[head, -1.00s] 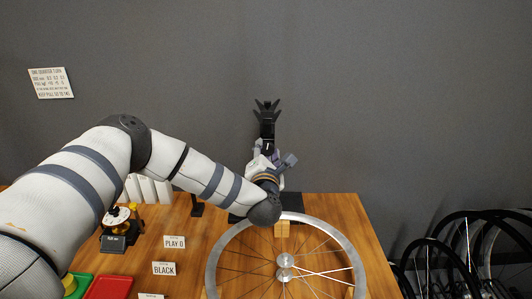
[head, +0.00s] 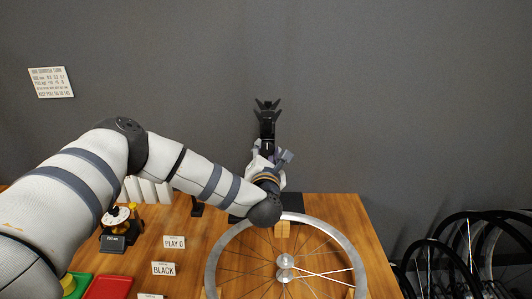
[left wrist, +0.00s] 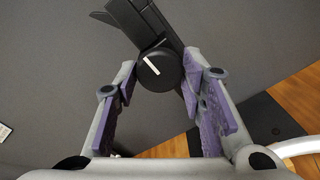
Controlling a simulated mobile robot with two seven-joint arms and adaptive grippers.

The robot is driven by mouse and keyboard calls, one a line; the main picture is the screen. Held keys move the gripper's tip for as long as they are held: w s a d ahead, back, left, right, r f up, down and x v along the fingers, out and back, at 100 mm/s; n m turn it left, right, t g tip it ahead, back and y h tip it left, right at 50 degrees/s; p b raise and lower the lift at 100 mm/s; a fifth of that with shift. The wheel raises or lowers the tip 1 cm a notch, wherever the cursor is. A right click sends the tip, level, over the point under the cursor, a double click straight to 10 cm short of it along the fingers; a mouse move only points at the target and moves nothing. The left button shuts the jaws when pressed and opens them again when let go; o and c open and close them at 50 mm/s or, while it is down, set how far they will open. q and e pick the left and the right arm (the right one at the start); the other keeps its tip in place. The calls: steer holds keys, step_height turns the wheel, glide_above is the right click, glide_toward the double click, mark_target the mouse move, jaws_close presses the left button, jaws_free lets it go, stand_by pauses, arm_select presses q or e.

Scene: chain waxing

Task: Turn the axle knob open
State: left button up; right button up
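The axle knob (left wrist: 160,69) is a round black knob with a white line on its face. It sits on a black stand, and in the left wrist view it lies between and just beyond the fingertips of my left gripper (left wrist: 162,85). The purple-padded fingers are apart, with a gap on each side of the knob. My right gripper is not in view.
Signs reading PLAY 0 (head: 174,242) and BLACK (head: 164,269), a red tray (head: 108,288) and a dial gauge (head: 116,221) are at the left. Several dark wheels (head: 452,250) stand at the right.

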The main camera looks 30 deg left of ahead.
arm_select(q)
steer(key=shift+o, duration=1)
steer(key=v, duration=1.2)
